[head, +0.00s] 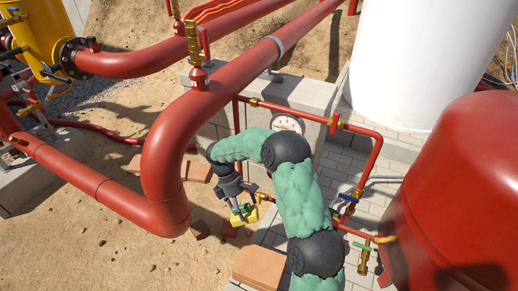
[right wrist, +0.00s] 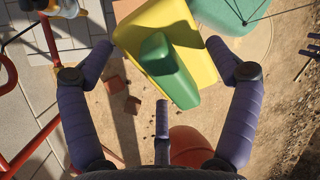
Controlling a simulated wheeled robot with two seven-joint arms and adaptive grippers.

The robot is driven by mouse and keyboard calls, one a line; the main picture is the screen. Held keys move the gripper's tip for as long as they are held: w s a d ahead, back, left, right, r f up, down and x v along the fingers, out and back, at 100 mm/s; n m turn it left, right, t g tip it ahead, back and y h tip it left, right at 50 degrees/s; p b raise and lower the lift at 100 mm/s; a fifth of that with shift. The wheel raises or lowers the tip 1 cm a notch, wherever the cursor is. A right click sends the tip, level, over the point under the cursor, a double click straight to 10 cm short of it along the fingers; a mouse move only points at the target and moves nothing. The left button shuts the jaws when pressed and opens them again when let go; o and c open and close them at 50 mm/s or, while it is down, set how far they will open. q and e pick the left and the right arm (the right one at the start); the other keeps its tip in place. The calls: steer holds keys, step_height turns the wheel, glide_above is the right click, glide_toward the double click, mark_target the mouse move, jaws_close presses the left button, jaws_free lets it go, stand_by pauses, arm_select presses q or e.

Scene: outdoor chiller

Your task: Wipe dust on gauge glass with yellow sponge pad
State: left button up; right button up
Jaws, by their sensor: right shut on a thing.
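The gauge (head: 286,124) has a round white dial and sits at the top of the concrete block, just behind my right arm. Its lower edge is partly covered by the arm, and dust on its glass is too small to tell. My right gripper (head: 240,207) points down, below and left of the gauge. It is shut on the yellow sponge pad (head: 246,214), apart from the gauge. In the right wrist view the yellow sponge pad (right wrist: 191,68) has a green raised grip between the purple fingers. My left gripper is not in view.
A thick red pipe (head: 170,140) bends down left of my right gripper. Thin red piping (head: 340,126) with brass valves runs right of the gauge. A red tank (head: 460,190) stands at right. Brick-coloured blocks (head: 262,268) lie near the arm. Open sandy ground (head: 120,240) lies at lower left.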

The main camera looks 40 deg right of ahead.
steer(key=w+d+r+n+t+h+b, duration=0.2)
steer(key=w+d+r+n+t+h, duration=0.2)
steer(key=d+n, duration=0.3)
steer(key=w+d+r+n+t+h+b, duration=0.2)
steer(key=w+d+r+n+t+h, duration=0.1)
steer(key=w+d+n+h, duration=0.3)
steer(key=w+d+r+n+t+h+b, duration=0.3)
steer(key=w+d+r+n+t+h, duration=0.1)
steer(key=d+n, duration=0.3)
steer(key=shift+w+d+r+n+t+h, duration=0.4)
steer(key=shift+w+d+t, duration=0.4)
steer(key=shift+d, duration=0.45)
steer(key=shift+x, duration=1.15)
steer(key=shift+s, duration=0.15)
steer(key=shift+s+d, duration=0.35)
steer(key=shift+s, duration=0.4)
steer(key=shift+s+d, duration=0.3)
steer(key=shift+s, duration=0.45)
